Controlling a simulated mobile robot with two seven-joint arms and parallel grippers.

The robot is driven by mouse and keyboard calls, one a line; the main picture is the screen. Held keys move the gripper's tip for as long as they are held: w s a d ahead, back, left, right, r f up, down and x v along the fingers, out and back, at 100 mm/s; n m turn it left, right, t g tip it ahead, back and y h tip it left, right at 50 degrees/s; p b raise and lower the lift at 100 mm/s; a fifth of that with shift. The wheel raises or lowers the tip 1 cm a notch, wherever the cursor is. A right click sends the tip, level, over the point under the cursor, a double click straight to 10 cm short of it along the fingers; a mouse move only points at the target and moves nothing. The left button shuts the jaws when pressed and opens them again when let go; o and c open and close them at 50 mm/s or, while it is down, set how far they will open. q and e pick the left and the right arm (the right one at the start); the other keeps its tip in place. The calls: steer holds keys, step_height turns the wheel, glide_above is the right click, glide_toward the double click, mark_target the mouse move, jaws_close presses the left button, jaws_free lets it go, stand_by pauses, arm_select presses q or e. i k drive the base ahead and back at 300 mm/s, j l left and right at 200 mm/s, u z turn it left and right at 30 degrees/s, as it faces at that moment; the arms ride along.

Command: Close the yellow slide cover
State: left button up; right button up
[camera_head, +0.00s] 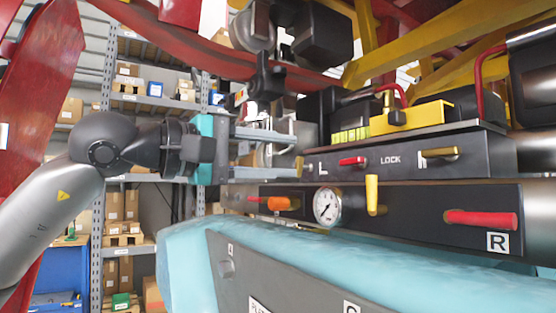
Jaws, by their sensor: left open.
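The yellow slide cover (411,117) sits on top of the black control panel, right of centre, with a dark knob on it. To its left, a row of yellow-green blocks (350,135) shows uncovered. My left gripper (298,154) comes in from the left with its fingers pointing right. It is open, with a clear gap between its two fingers and nothing visible held. Its fingertips are near the panel's left end, left of and lower in the picture than the cover, apart from it. My right gripper is not in view.
The black panel carries a red lever (352,161), a brass lever (440,153), a gauge (327,206), an upright yellow lever (372,195) and a red handle (481,219). Yellow beams (440,40) and a red curved rail (200,45) cross above. Shelves stand behind.

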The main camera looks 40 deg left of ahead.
mark_target(430, 114)
steer(key=k+j, duration=0.25)
steer(key=k, duration=0.2)
steer(key=k+j, duration=0.25)
steer(key=k, duration=0.25)
